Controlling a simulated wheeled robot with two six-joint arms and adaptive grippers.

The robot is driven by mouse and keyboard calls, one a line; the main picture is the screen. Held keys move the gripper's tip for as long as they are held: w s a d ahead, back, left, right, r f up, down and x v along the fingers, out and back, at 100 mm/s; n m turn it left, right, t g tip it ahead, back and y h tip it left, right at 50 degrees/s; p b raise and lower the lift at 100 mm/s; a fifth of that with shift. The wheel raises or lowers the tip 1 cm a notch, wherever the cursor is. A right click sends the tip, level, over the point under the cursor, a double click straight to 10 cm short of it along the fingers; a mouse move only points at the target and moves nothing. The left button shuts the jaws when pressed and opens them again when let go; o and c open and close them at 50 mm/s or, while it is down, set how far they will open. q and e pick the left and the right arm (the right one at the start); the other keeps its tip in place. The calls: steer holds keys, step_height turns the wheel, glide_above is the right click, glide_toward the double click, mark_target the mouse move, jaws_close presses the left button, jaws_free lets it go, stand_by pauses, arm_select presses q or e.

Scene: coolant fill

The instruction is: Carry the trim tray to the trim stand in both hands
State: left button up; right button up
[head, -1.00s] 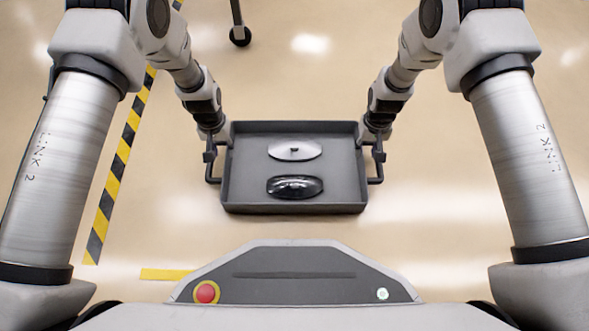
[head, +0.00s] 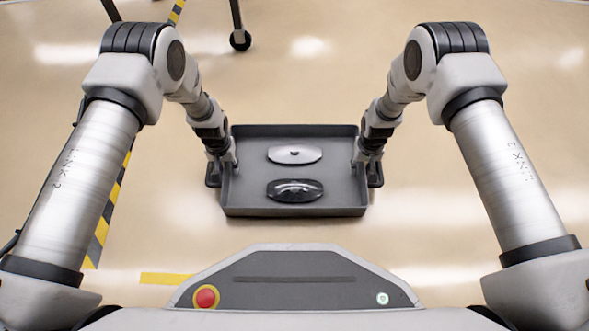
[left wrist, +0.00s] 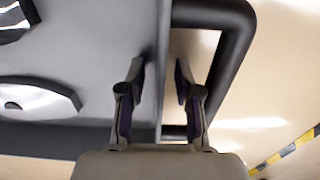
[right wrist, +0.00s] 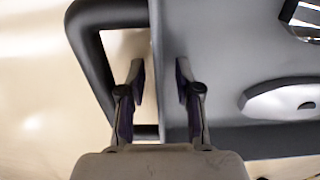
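The trim tray (head: 294,208) is a dark grey shallow tray with a black handle on each short side. It lies level in the middle of the head view. In it are a silver plate-like part (head: 295,153) and a glossy black part (head: 295,190). My left gripper (left wrist: 158,80) is open, its fingers on either side of the tray's left wall, one inside the tray and one in the handle opening (left wrist: 228,55). My right gripper (right wrist: 160,80) is open and straddles the right wall likewise, beside the right handle (right wrist: 88,55). I cannot make out the trim stand.
Pale glossy floor (head: 440,220) surrounds the tray, clear to the right. A yellow and black striped line (head: 103,225) runs along the left. A dark leg with a caster (head: 240,39) stands beyond the tray at the top. What supports the tray is hidden beneath it.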

arm_select(q)
jaws_close()
arm_select(e)
jaws_close()
arm_select(q)
steer(key=shift+r, duration=0.1)
arm_select(e)
steer(key=shift+r, duration=0.1)
